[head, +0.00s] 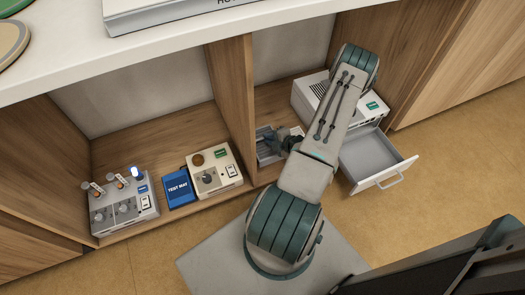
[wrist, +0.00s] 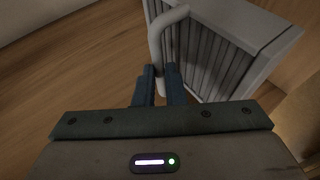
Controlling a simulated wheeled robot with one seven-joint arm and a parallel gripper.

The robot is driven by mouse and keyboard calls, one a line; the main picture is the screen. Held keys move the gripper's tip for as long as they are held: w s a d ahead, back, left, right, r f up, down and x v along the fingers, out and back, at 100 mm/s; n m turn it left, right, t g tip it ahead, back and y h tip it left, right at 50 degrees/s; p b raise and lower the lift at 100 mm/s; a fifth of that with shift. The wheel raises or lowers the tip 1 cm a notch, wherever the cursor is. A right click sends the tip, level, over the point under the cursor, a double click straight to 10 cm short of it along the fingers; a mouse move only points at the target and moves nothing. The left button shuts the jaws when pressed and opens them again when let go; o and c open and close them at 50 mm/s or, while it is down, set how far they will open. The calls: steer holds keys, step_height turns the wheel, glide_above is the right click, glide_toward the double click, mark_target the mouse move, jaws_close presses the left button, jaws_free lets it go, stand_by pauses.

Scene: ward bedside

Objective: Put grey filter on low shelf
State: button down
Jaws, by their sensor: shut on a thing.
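The grey filter (wrist: 240,48) is a pale box with a dark pleated face and a looped handle (wrist: 155,40). My gripper (wrist: 158,84) is shut on that handle in the wrist view. In the head view the filter (head: 266,150) is at the left side of the right-hand low compartment, close to the wooden divider, partly hidden by my gripper (head: 287,140). The low shelf (head: 268,174) is the wooden floor of this open cabinet. The filter is at or just above it; I cannot tell whether it touches.
Right of the filter stands a white vented unit (head: 312,90) with its drawer (head: 375,158) pulled out. The counter (head: 150,42) overhangs above.

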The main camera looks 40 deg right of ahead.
mark_target(270, 151)
step_height(270, 151, down, 9)
steer(key=b, duration=0.3)
steer(key=shift+r, duration=0.15)
steer(key=c, duration=1.5)
jaws_free()
steer(key=shift+s+r, duration=0.15)
steer(key=p+v, duration=0.3)
steer(key=v, duration=0.8)
steer(key=shift+s, duration=0.3)
steer(key=shift+r, duration=0.2)
